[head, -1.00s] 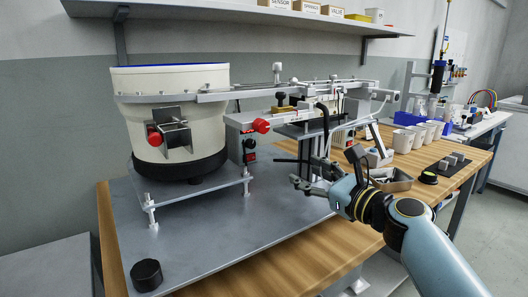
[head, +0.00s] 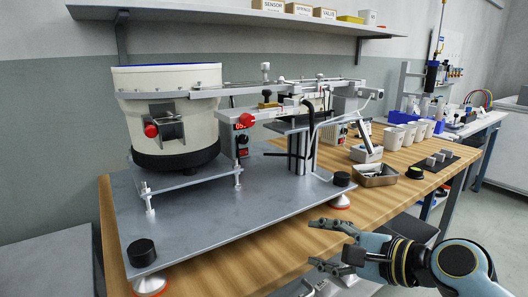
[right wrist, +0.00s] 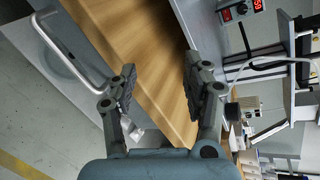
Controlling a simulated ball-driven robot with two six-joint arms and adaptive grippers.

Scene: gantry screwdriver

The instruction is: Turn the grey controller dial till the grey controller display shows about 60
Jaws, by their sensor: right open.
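Which control is the dial is hard to tell. My right gripper (head: 318,244) is open and empty, off the table's front edge, well away from the controller. My left gripper is not in view.
A white bowl feeder (head: 168,110) stands on the metal plate (head: 215,222). Black knobs sit at the plate's corners. A metal tray of parts (head: 374,176) and white cups (head: 400,136) are on the wooden table at right. The front table strip is clear.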

